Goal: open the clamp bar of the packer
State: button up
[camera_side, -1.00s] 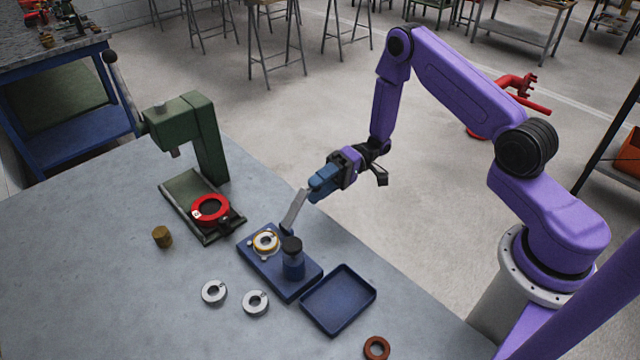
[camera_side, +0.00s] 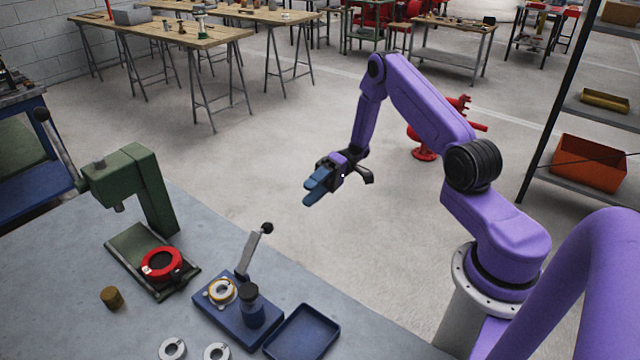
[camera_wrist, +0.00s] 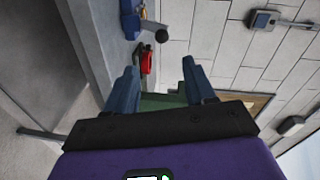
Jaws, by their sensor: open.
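The packer is a blue block (camera_side: 222,316) on the grey bench, with a white and yellow ring (camera_side: 222,291) and a dark-capped blue cylinder (camera_side: 251,309) on it. Its clamp bar (camera_side: 249,254) is a grey lever with a black ball knob (camera_side: 267,228). The bar stands raised at the block's rear edge, leaning right. My gripper (camera_side: 309,193) has blue fingers, open and empty, in the air up and right of the knob, apart from it. In the wrist view, the fingers (camera_wrist: 160,78) are spread, with the knob (camera_wrist: 162,36) beyond them.
A green press (camera_side: 133,190) with a red ring (camera_side: 162,263) stands left of the packer. An empty blue tray (camera_side: 301,333) lies to its right. Silver rings (camera_side: 172,349) and a brass cylinder (camera_side: 112,297) lie on the bench. The air around my gripper is clear.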

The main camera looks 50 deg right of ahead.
jog(key=shift+d+r, duration=0.1)
jog(key=shift+d, duration=1.3)
jog(key=s+a+r+n+g+h, duration=0.5)
jog(key=s+a+r+g+h, duration=0.3)
jog(key=s+a+h, duration=0.3)
jog(key=s+r+n+t+h, duration=0.2)
jog(key=s+r+n+t, duration=0.1)
jog(key=s, duration=0.5)
jog(key=s+a+r+n+t+h, duration=0.1)
jog(key=s+r+n+t+h, duration=0.1)
jog(key=s, duration=0.7)
jog(key=r+t+h, duration=0.1)
jog(key=t, duration=0.1)
jog(key=shift+r+n+t, duration=0.15)
jog(key=shift+n+t, duration=0.15)
jog(key=shift+n, duration=0.1)
